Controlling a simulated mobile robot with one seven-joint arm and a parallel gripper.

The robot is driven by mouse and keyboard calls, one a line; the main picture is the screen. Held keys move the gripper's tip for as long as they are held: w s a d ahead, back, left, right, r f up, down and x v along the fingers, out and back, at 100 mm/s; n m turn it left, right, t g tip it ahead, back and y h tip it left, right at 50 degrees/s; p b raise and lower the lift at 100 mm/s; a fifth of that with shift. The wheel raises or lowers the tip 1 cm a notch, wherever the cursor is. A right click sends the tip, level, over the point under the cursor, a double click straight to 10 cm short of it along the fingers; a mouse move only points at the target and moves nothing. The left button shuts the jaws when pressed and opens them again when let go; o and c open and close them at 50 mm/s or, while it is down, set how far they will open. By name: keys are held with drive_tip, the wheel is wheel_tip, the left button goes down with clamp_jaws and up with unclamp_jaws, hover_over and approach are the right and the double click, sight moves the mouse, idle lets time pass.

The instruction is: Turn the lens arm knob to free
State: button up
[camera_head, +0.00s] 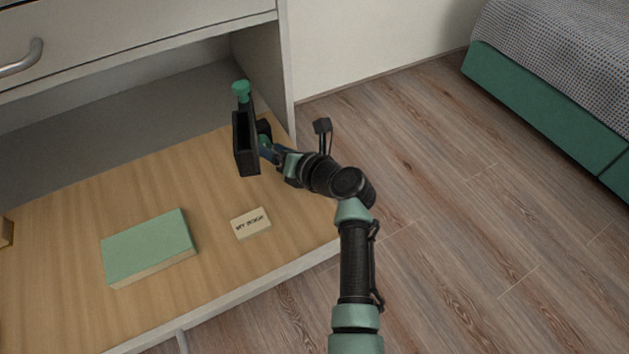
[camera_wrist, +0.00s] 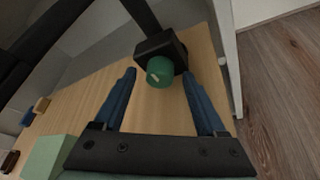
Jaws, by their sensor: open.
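The lens arm knob (camera_wrist: 160,72) is a round green knob with a small pale mark on its face, seen in the wrist view. It sits on a black block (camera_wrist: 153,46) at the end of a dark arm. My gripper (camera_wrist: 159,76) is open, with one blue finger on each side of the knob. I cannot tell whether either finger touches it. In the head view, my gripper (camera_head: 266,148) is beside a black, upright frame (camera_head: 245,145) with a green top piece (camera_head: 241,90). The knob is mostly hidden there.
A green book (camera_head: 150,248) and a small cream block with lettering (camera_head: 251,223) lie on the wooden desk top (camera_head: 75,215). A grey side panel (camera_head: 288,60) rises behind my gripper. Wood floor is open to the right, before a green bed base (camera_head: 545,115).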

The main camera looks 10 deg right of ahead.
drive_tip(key=shift+f+m+y+b, duration=0.3)
drive_tip(key=shift+f+m+b, duration=0.1)
drive_tip(key=shift+b, duration=0.7)
drive_tip(key=r+p, duration=0.1)
drive_tip(key=s+d+r+p, duration=0.1)
drive_tip(key=p, duration=0.1)
drive_tip(key=shift+s, duration=0.15)
drive_tip(key=p+v, duration=0.7)
drive_tip(key=v, duration=0.2)
drive_tip(key=shift+s+d, duration=0.2)
drive_tip(key=shift+s, duration=0.05)
drive_tip(key=shift+s+d+p, duration=0.4)
drive_tip(key=shift+s+p, duration=0.15)
drive_tip(key=shift+s, duration=0.05)
